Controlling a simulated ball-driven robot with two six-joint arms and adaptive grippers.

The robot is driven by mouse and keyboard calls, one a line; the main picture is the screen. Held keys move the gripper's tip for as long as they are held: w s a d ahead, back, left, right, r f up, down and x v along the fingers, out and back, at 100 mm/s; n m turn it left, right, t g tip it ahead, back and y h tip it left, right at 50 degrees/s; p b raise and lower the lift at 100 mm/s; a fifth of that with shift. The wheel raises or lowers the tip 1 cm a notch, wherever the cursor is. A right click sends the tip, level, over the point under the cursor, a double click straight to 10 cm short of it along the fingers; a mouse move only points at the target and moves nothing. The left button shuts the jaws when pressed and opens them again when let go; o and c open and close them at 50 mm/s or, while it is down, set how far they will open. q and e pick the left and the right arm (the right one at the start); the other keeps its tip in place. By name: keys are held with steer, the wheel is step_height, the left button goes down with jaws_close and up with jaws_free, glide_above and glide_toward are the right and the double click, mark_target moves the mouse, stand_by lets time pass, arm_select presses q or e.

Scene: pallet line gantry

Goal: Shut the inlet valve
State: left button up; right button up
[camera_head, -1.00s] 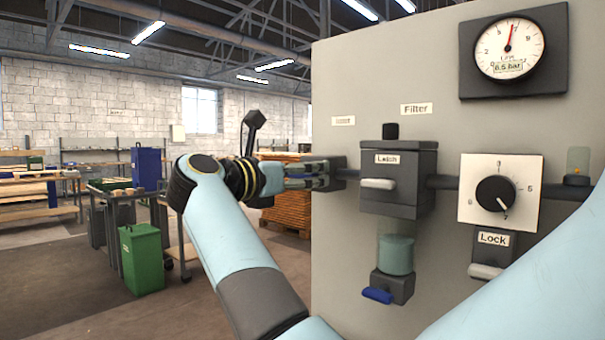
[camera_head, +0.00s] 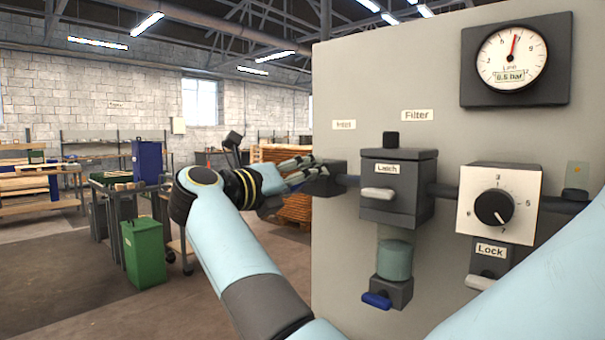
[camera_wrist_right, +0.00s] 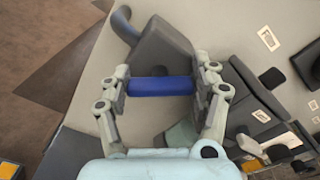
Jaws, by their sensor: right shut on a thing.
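The inlet valve shows in the head view as a dark grey block (camera_head: 338,172) on the left edge of the grey panel, below the faint "Inlet" label (camera_head: 344,125). In the right wrist view, the gripper (camera_wrist_right: 161,87) is shut on the blue handle (camera_wrist_right: 160,86), one finger at each end. The handle lies crosswise in front of the dark grey valve body (camera_wrist_right: 160,58). My left gripper is out of view.
Right of the inlet are the filter block (camera_head: 398,205) with a pale latch, a bowl (camera_head: 395,260) with a blue drain lever (camera_head: 376,300), a numbered dial (camera_head: 494,208) and a gauge (camera_head: 512,57). A green bin (camera_head: 143,252) stands on open floor at left.

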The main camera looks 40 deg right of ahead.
steer(key=shift+n, duration=0.6)
steer(key=o, duration=1.2)
steer(key=shift+r, duration=0.15)
step_height(320, 180, up, 10)
steer(key=shift+f, duration=0.1)
steer(key=shift+f, duration=0.1)
